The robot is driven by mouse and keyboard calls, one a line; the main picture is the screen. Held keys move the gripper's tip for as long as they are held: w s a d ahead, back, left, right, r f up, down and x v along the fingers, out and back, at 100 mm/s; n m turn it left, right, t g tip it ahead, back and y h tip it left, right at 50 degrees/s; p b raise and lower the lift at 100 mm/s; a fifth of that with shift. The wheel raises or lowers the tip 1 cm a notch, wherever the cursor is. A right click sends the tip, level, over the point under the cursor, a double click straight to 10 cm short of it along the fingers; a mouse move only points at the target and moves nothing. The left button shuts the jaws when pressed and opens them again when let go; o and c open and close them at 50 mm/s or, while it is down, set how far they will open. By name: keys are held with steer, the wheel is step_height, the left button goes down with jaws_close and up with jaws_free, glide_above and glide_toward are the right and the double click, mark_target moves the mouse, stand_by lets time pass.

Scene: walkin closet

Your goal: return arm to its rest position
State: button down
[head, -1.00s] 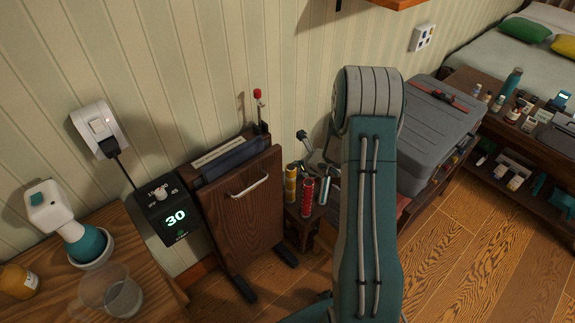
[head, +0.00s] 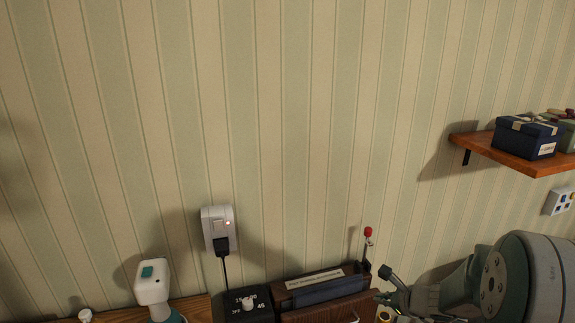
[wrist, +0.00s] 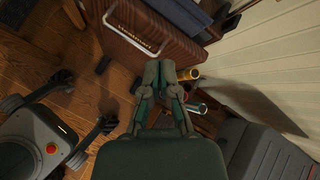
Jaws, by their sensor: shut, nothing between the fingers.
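My arm (head: 535,280) shows at the lower right of the head view, in front of the striped wall. My gripper (head: 384,284) is at its left end, close to the right side of the wooden cabinet in the picture; its lower part is cut off by the frame edge. In the wrist view my gripper (wrist: 158,72) points away from the camera, its fingers together with nothing between them. A yellow canister (wrist: 187,74) and a silver canister (wrist: 196,108) show just right of the fingers there.
The wooden cabinet (wrist: 155,30) with a handle lies beyond the fingers. A grey case (wrist: 265,155) is at lower right. A wall shelf (head: 505,152) holds a blue box (head: 530,137). A wall socket (head: 218,230) and white-and-teal device (head: 153,283) are at left.

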steer(key=s+a+r+n+g, duration=0.3)
steer(key=s+a+r+n, duration=0.7)
steer(key=a+r+n, duration=0.15)
steer(key=s+d+r+n+h, duration=0.1)
steer(key=s+r+n+h, duration=0.1)
steer(key=s+n, duration=0.4)
steer(key=s+d+r+n+h, duration=0.1)
steer(key=s+r+n+h, duration=0.2)
steer(key=s+n, duration=0.4)
steer(key=s, duration=0.3)
steer(key=shift+r, duration=0.15)
steer(key=shift+w, duration=0.15)
